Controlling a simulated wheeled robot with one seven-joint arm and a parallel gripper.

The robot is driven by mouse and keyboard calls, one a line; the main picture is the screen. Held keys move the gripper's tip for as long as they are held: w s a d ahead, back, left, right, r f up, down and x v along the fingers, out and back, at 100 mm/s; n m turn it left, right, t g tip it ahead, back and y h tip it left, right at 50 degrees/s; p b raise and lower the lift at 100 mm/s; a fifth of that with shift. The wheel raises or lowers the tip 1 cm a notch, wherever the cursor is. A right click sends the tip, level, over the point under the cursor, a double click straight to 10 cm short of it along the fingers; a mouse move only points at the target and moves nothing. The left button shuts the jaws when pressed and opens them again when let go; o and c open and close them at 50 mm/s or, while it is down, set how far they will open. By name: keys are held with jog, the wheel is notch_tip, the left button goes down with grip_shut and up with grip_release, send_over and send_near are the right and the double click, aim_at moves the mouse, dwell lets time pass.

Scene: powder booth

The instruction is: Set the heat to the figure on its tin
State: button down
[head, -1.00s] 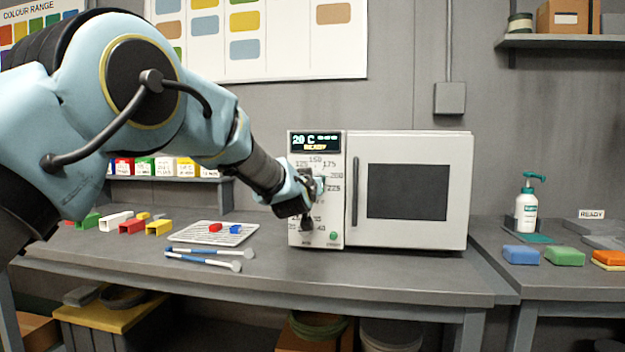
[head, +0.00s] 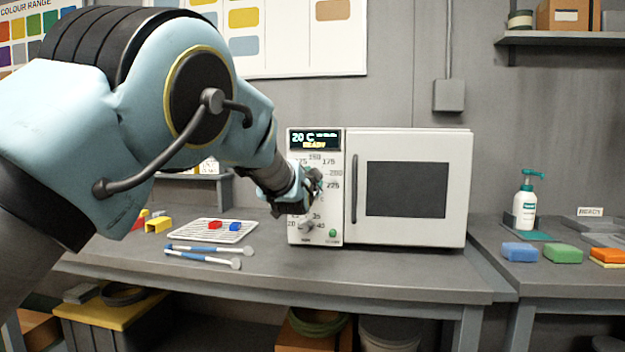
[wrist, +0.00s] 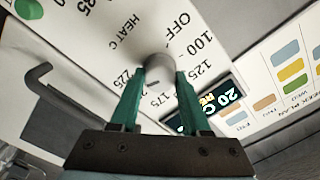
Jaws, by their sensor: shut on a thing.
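The white oven (head: 405,238) stands on the bench, its door closed. Its display (head: 315,140) reads 20 C and READY. My gripper (wrist: 157,85) is shut on the heat knob (wrist: 157,62) in the wrist view, one green finger on each side. OFF, 100, 125, 175 and 225 show around the knob, with HEAT C beside it. I cannot tell which mark the knob points at. In the head view my gripper (head: 312,186) covers the upper dial. A pale labelled tin (head: 208,167) shows partly on the rack behind my arm; its figure is unreadable.
A lower knob (head: 310,225) and green button (head: 333,233) sit below the heat dial. A tray (head: 203,238) with red and blue pieces and two blue-handled tools (head: 205,255) lie left of the oven. A pump bottle (head: 526,208) and coloured blocks (head: 563,254) stand right.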

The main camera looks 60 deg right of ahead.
jog(key=shift+f+m, duration=0.1)
jog(key=shift+m, duration=0.9)
jog(key=shift+c, duration=1.8)
grip_release()
jog(key=b+v, duration=0.2)
jog(key=v, duration=0.8)
jog(key=shift+s+a+b, duration=0.15)
jog(key=shift+a+b, duration=0.2)
jog(key=shift+a, duration=0.05)
